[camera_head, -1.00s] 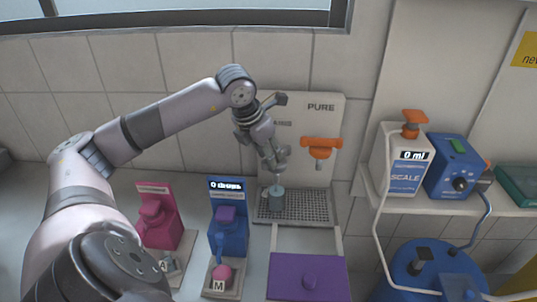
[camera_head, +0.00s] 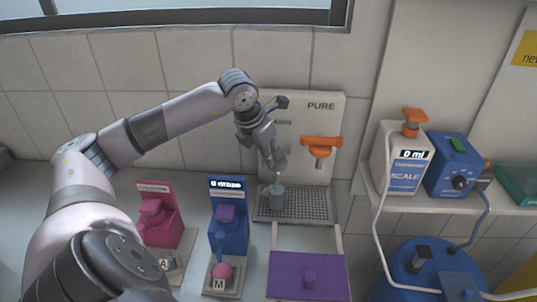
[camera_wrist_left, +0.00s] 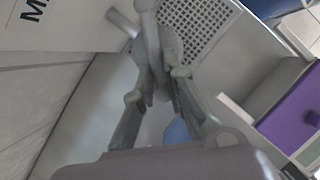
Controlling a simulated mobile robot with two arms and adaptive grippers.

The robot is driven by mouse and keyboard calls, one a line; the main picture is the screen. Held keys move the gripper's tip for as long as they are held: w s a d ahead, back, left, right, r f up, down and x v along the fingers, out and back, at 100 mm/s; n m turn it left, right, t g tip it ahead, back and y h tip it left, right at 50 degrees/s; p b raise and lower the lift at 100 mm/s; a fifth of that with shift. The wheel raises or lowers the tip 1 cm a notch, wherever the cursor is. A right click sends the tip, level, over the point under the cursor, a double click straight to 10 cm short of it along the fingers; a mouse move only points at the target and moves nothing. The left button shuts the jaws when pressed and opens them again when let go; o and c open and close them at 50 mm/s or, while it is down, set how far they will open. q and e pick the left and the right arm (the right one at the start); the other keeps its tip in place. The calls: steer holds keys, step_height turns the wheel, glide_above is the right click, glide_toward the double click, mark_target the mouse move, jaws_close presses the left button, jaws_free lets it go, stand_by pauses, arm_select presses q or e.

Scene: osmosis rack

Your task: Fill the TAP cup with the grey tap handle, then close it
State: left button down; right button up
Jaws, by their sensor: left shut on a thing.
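My left gripper (camera_head: 275,157) is at the grey tap on the PURE panel (camera_head: 325,110), left of the orange tap handle (camera_head: 320,145). In the left wrist view its fingers are shut on the grey tap handle (camera_wrist_left: 157,50); the fingers partly hide the handle. The small blue-grey cup (camera_head: 277,197) stands upright on the drip grid, below the gripper and tap. A thin pale line, seemingly water, shows between tap and cup. I cannot read the cup's level or its label. My right gripper is not in view.
The drip grid (camera_head: 312,205) is otherwise clear. A pink dispenser (camera_head: 157,217) and a blue dispenser (camera_head: 229,225) stand to the left. A purple drawer or lid (camera_head: 290,283) is in front. The scale unit (camera_head: 400,165) sits on the right shelf.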

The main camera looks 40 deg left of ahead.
arm_select(q)
steer(key=shift+a, duration=0.1)
stand_by(0.3)
steer(key=shift+a+m+h+b, duration=0.3)
steer(key=shift+m+b, duration=0.2)
steer(key=shift+m, duration=0.3)
steer(key=shift+w+a+r+m+g+h+p, duration=0.1)
steer(key=shift+w+a+m+g+h+p, duration=0.35)
steer(key=shift+m, duration=1.15)
steer(key=shift+w+a+r+m+g+h+p, duration=0.15)
steer(key=shift+m+h+p, duration=0.45)
steer(key=shift+m, duration=1)
steer(key=shift+w+a+f+m+g+h+p, duration=0.15)
steer(key=shift+a+m+g+h+p, duration=0.25)
steer(key=shift+m, duration=1.2)
steer(key=shift+r, duration=0.15)
steer(key=c, duration=1.9)
jaws_free()
steer(key=shift+o, duration=1.3)
steer(key=shift+f, duration=0.2)
